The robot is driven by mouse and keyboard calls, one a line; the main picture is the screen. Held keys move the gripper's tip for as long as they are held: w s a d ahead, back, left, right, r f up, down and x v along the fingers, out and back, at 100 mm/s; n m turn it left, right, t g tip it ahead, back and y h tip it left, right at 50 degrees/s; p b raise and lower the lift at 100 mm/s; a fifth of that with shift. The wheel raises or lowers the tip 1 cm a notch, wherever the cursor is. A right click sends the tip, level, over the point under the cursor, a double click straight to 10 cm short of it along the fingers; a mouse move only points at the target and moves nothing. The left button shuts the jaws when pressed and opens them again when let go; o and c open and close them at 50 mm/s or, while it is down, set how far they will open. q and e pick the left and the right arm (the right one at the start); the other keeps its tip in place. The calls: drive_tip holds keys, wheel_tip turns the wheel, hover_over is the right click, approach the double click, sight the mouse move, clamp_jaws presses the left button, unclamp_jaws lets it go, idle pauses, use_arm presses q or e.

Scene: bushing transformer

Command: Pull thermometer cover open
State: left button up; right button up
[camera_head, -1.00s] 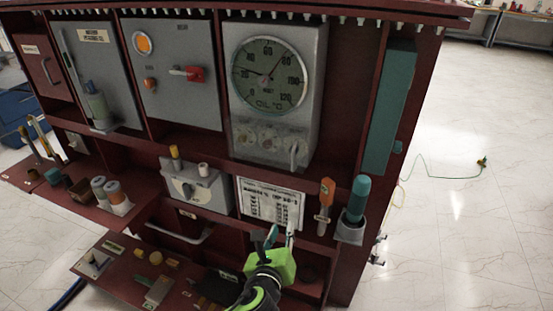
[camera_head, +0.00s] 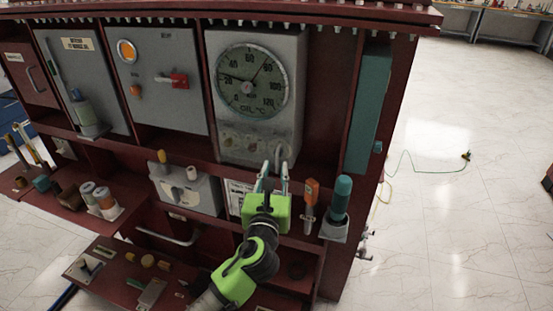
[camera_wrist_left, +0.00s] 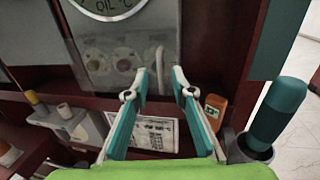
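The thermometer (camera_head: 252,80) is a grey box with a round dial marked OIL °C, in the upper right part of the red cabinet. Its lower front has a clear cover (camera_head: 240,146) over several round fittings, with a pale upright handle (camera_head: 281,152) at its right side. The cover (camera_wrist_left: 112,55) and handle (camera_wrist_left: 158,62) also show in the left wrist view. My left gripper (camera_head: 272,172) is just below the handle, fingers pointing up. In the left wrist view its fingers (camera_wrist_left: 159,82) are apart with nothing between them. My right gripper is not in view.
An orange-handled tool (camera_head: 310,192) and a teal-handled tool in a grey holder (camera_head: 340,205) stand right of my left gripper. A grey box with a knob (camera_head: 185,188) is on the left. A white label plate (camera_head: 236,197) is partly hidden behind the gripper.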

sight(277, 159)
use_arm(q)
drive_tip(key=shift+w+d, duration=0.15)
drive_tip(key=shift+w, duration=0.9)
drive_tip(key=shift+w+d, duration=0.1)
drive_tip(key=shift+w, duration=0.95)
clamp_jaws()
